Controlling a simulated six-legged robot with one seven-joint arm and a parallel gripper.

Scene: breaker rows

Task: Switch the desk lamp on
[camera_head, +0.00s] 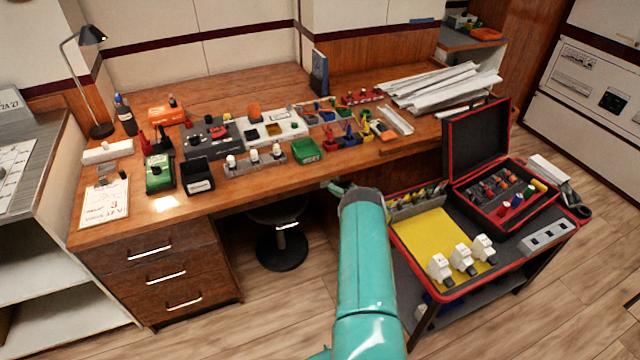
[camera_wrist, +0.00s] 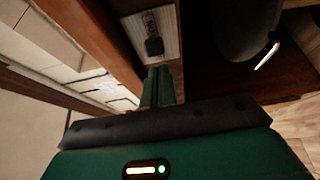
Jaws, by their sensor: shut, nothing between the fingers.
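The desk lamp (camera_head: 91,36) stands at the back left of the wooden desk, with a black shade, a thin stem and a dark round base. No glow shows at its shade. My gripper (camera_head: 334,186) is at the desk's front edge in the head view, far to the right of the lamp, partly hidden by my teal arm. In the wrist view my gripper (camera_wrist: 157,72) has its two fingers together, empty. Just beyond the fingertips is a pale labelled plate (camera_wrist: 134,27) with a black switch-like piece (camera_wrist: 154,46). I cannot tell whether the fingers touch it.
The desk (camera_head: 235,197) holds several small tools, boxes and devices. A cart with a yellow mat (camera_head: 425,240) and an open black case (camera_head: 478,140) stands at right. A stool (camera_head: 282,250) is under the desk. Floor is clear in front of the drawers (camera_head: 165,275).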

